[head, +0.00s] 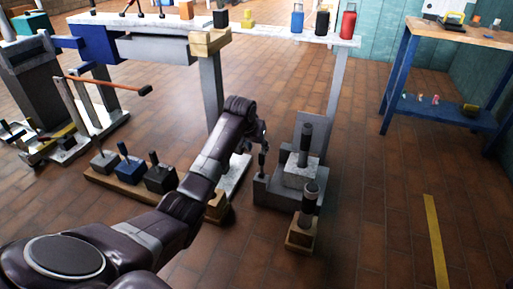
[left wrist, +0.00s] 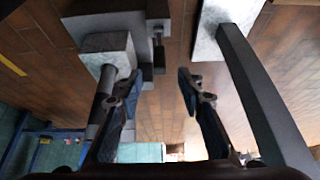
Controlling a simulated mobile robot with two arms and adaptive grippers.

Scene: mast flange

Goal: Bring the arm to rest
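My left arm (head: 211,163) reaches in from the lower left in the head view, dark and jointed. My left gripper (head: 263,160) is at its far end, pointing down beside the grey stepped fixture (head: 273,195). In the left wrist view the two fingers of the left gripper (left wrist: 159,84) stand apart with nothing between them. A block with a dark cylinder (left wrist: 104,92) is close beside the left-hand finger there. I cannot tell whether they touch. My right gripper is in neither view.
Blocks with dark upright cylinders (head: 306,140) stand on and before the fixture. A wooden base with handled blocks (head: 129,171) lies left of my arm. A bench with bottles (head: 347,38) is behind, a blue-framed table (head: 440,110) at right. Floor at lower right is clear.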

